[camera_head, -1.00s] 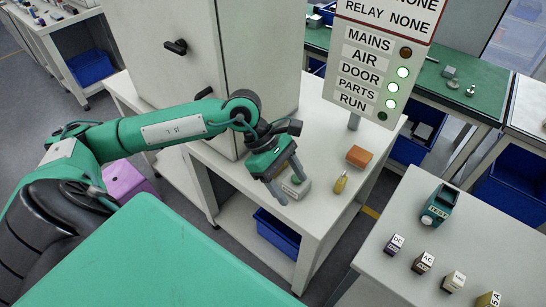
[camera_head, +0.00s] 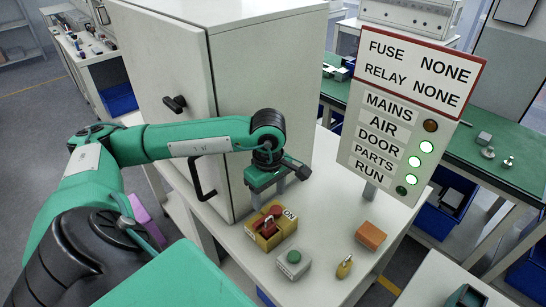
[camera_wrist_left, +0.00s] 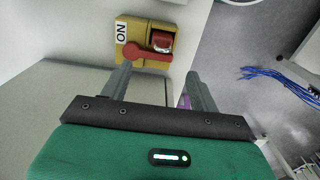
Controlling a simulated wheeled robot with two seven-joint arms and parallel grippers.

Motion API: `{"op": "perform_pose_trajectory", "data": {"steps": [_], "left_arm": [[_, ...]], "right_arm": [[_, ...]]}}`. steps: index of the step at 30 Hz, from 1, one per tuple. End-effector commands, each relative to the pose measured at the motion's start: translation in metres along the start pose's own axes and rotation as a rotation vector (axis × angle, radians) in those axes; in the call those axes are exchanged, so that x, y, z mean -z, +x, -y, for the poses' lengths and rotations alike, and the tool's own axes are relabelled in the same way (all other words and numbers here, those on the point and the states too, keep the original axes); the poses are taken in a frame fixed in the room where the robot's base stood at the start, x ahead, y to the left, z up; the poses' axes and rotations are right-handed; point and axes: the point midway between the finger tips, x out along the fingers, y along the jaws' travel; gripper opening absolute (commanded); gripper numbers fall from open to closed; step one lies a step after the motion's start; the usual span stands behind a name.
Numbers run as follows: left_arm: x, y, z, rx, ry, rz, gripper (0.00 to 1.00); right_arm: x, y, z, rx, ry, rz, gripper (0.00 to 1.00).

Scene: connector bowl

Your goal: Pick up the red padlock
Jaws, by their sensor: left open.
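The red padlock (camera_wrist_left: 162,40) shows in the wrist view at the right end of a yellow switch box (camera_wrist_left: 137,30) with a red handle, marked ON. Silver metal shows on the padlock. In the head view the padlock (camera_head: 267,231) is small, at the near left part of the yellow box (camera_head: 283,233), and hard to separate from the red handle. My left gripper (camera_head: 267,192) is open and empty, its fingers pointing down just behind the box. In the wrist view its fingertips (camera_wrist_left: 159,72) are apart, with the box ahead between and beyond them. My right gripper is not in view.
A grey box with a green button (camera_head: 293,262), a small yellow item (camera_head: 345,267) and an orange block (camera_head: 370,236) sit on the white bench. A tall cabinet (camera_head: 240,80) stands close to my left arm. A sign panel (camera_head: 400,120) rises at the right.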

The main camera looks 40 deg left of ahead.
Motion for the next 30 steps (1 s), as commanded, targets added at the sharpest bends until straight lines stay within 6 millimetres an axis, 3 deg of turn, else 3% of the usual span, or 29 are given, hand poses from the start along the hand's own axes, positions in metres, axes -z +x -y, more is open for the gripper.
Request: {"op": "perform_pose_trajectory", "data": {"steps": [3,8,16,24,30], "left_arm": [[0.0,0.029,0.001,0.003,0.0,0.0,0.62],[0.0,0.06,0.0,0.002,-0.001,0.001,0.62],[-0.001,0.079,0.001,0.002,-0.001,0.001,0.62],[-0.003,0.119,0.003,0.0,0.0,0.001,0.62],[-0.002,0.12,0.003,-0.001,0.0,0.001,0.62]], "right_arm": [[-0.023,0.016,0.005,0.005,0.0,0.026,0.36],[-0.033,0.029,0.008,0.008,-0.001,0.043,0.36],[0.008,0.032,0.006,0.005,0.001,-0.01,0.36],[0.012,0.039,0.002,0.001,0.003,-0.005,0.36],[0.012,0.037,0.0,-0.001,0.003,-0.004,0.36]]}}
